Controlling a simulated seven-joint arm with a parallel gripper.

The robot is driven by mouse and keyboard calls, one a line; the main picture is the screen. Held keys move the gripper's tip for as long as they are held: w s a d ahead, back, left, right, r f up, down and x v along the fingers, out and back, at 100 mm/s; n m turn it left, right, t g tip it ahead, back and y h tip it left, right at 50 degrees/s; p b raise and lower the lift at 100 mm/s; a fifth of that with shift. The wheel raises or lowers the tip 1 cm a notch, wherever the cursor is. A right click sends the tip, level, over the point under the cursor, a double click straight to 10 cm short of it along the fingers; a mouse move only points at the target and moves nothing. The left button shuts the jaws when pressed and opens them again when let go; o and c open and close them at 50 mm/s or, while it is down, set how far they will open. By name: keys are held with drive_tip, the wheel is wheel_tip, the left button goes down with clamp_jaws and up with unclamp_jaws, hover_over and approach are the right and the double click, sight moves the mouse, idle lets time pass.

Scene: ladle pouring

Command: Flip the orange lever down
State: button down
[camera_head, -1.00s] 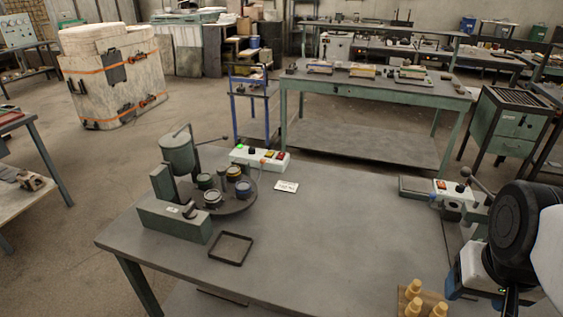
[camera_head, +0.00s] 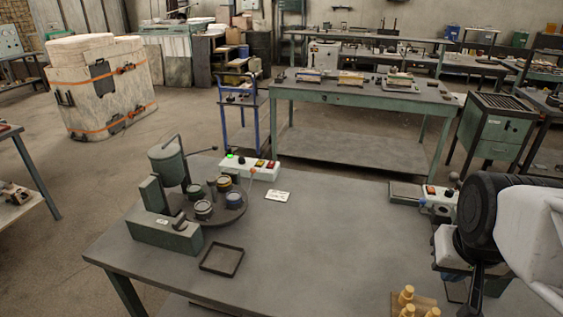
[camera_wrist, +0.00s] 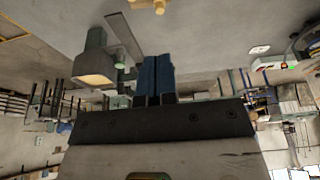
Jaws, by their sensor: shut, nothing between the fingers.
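A small orange knob (camera_head: 252,171) on a thin stem stands at the front of the white control box (camera_head: 262,170) in the head view. I take it for the orange lever; it is too small to judge its angle. The box has a green light, a black knob and red and yellow switches. It seems to show upside down at the right of the wrist view (camera_wrist: 272,62), lever not clear. My gripper (camera_wrist: 154,65) has its blue fingers together, empty, in the wrist view. In the head view my arm is at the right, far from the box, fingertips hard to make out.
A turntable with several pots (camera_head: 232,207) stands beside the box, next to a green pouring machine (camera_head: 165,235). A white card (camera_head: 278,195) and a dark square frame (camera_head: 222,260) lie nearby. Another switch box (camera_head: 437,200) and wooden pegs (camera_head: 406,296) are at right. The table's middle is clear.

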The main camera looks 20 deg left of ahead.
sight(254, 172)
drive_tip(key=w+a+f+n+t+y, duration=0.1)
drive_tip(key=w+a+f+t+y, duration=0.15)
drive_tip(key=w+a, duration=0.95)
drive_tip(key=w+a+f+n+t+y, duration=0.1)
drive_tip(key=w+a+f+n+t, duration=0.15)
drive_tip(key=w+a, duration=0.85)
drive_tip(key=w+a+f+t+y, duration=0.1)
drive_tip(key=w+a+f, duration=0.3)
drive_tip(key=a, duration=0.3)
drive_tip(key=w+a+f+n+t+y, duration=0.1)
drive_tip(key=w+a+f+t+y, duration=0.1)
drive_tip(key=w+a+f, duration=0.2)
drive_tip(key=w+a+f+t+y, duration=0.1)
drive_tip(key=w+a+f, duration=0.4)
drive_tip(key=a, duration=0.6)
drive_tip(key=shift+f+y, duration=0.55)
drive_tip(key=shift+y, duration=0.1)
drive_tip(key=shift+w+a+n, duration=0.1)
drive_tip(key=shift+w+n, duration=0.05)
drive_tip(key=shift+n, duration=0.1)
drive_tip(key=shift+r+x, duration=0.15)
drive_tip(key=shift+x, duration=3.3)
drive_tip(key=shift+r+x, duration=0.1)
drive_tip(key=shift+x, duration=3.3)
drive_tip(key=shift+w, duration=0.15)
drive_tip(key=shift+f, duration=0.1)
